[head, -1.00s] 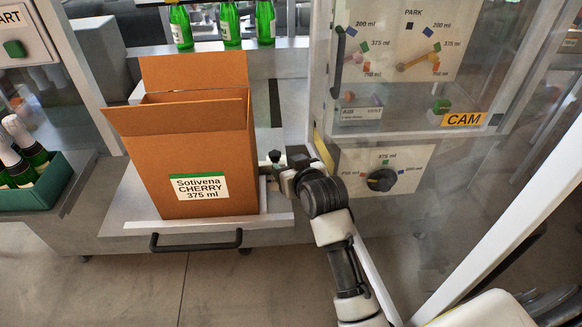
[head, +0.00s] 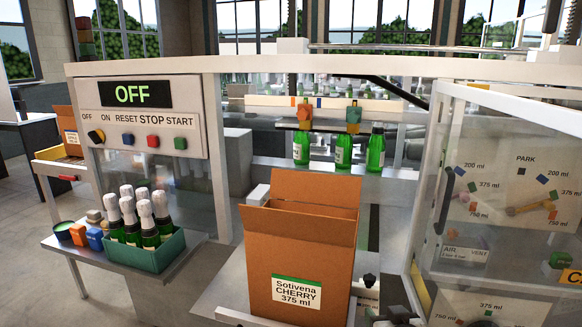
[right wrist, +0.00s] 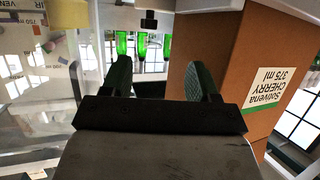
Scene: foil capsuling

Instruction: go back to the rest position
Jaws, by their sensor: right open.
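My right gripper (head: 396,316) shows only in part at the bottom edge of the head view, to the right of the cardboard box. In the right wrist view its two dark fingers (right wrist: 160,78) stand apart with nothing between them. The orange-brown box (head: 302,245), labelled "Sotivena CHERRY 375 ml", stands open-topped; in the right wrist view its side (right wrist: 225,55) is to the right of the fingers, apparently apart from them. My left gripper is in neither view.
A black knob (head: 369,280) stands between box and gripper. The glazed door with panel (head: 505,190) is at the right. Green bottles (head: 343,152) stand behind the box. A green crate (head: 150,254) of bottles is at left, below the panel (head: 140,120) reading OFF.

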